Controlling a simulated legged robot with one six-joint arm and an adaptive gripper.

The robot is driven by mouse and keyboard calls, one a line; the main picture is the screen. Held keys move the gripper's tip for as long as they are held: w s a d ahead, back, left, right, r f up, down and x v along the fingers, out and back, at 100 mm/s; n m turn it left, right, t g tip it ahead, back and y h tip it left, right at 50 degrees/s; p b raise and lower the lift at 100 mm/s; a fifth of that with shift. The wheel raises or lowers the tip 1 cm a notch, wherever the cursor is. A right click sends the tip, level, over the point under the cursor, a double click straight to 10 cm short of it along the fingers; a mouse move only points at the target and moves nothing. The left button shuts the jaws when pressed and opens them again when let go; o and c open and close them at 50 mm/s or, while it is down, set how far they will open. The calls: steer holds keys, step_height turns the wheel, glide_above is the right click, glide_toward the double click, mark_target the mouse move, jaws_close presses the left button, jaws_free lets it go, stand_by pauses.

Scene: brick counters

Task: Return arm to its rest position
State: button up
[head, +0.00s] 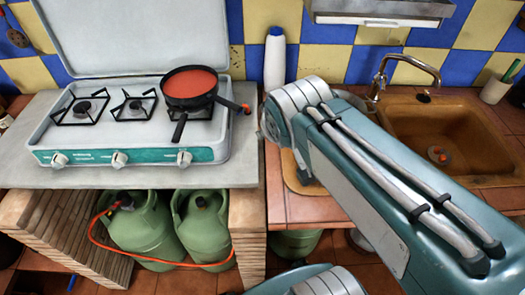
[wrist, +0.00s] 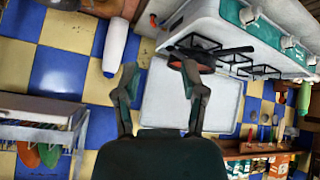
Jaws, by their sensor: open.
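My arm (head: 385,170) crosses the right half of the head view, from its rounded grey joint near the counter edge to the lower right corner. My gripper (wrist: 160,78) shows in the wrist view with its two dark fingers spread apart and nothing between them. The gripper does not show in the head view. Beyond the fingers, the wrist view shows the white stove (wrist: 240,25) with a pan (wrist: 203,62) on it, and its pale raised lid. The red pan (head: 190,84) sits on the right burner in the head view.
A white bottle (head: 275,60) stands against the tiled wall behind my arm. A brown sink (head: 440,125) with a faucet (head: 408,62) lies to the right. Green gas cylinders (head: 140,230) stand under the stove counter.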

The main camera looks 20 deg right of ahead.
steer(key=s+a+f+m+g+y, duration=0.1)
steer(key=s+a+f+g, duration=0.1)
steer(key=s, duration=0.5)
steer(key=shift+a+f+y, duration=0.3)
steer(key=shift+a+f, duration=0.15)
steer(key=shift+a, duration=0.35)
stand_by(1.2)
